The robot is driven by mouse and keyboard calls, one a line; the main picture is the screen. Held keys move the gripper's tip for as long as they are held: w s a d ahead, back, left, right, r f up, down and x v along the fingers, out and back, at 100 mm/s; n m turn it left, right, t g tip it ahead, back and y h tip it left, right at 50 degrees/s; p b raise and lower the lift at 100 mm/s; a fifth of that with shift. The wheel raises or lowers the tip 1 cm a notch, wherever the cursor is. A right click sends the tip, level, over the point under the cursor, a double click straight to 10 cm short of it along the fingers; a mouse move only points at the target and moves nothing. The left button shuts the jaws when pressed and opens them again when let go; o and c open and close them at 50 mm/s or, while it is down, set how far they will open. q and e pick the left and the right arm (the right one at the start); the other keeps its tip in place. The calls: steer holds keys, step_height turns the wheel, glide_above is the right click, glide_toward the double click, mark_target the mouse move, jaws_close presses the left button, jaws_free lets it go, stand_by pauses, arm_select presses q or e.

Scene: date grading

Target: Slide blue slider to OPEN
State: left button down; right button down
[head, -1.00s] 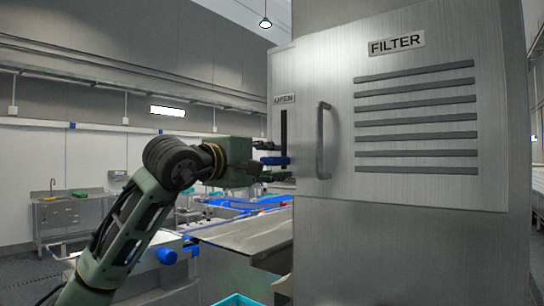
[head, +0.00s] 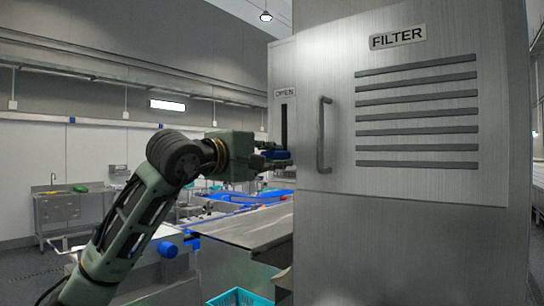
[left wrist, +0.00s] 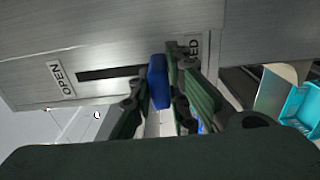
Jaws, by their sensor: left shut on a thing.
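The blue slider (head: 277,154) sits at the low end of a dark vertical slot (head: 284,125) on the left face of the steel filter cabinet. An OPEN label (head: 285,93) is above the slot. In the left wrist view the blue slider (left wrist: 158,82) is between my two fingers, at the slot end near a partly hidden label ending in "ED"; the OPEN label (left wrist: 61,78) is at the other end. My left gripper (head: 272,156) is shut on the slider, with its fingers hiding part of it. My right gripper is not in view.
The cabinet door has a vertical handle (head: 325,135), a FILTER label (head: 398,37) and several dark vents, just right of the slot. A steel table (head: 245,228) and a turquoise crate (head: 240,298) are below. Open air lies left of the cabinet.

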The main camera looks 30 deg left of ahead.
arm_select(q)
steer(key=shift+r, duration=0.25)
step_height(320, 180, up, 10)
steer(key=p, duration=0.9)
steer(key=shift+r, duration=0.1)
steer(key=shift+s, duration=0.1)
steer(key=c, duration=1.7)
jaws_free()
steer(key=shift+c, duration=0.2)
steer(key=shift+o, duration=0.3)
steer(key=s+a, duration=0.1)
steer(key=s, duration=1)
steer(key=shift+s, duration=0.4)
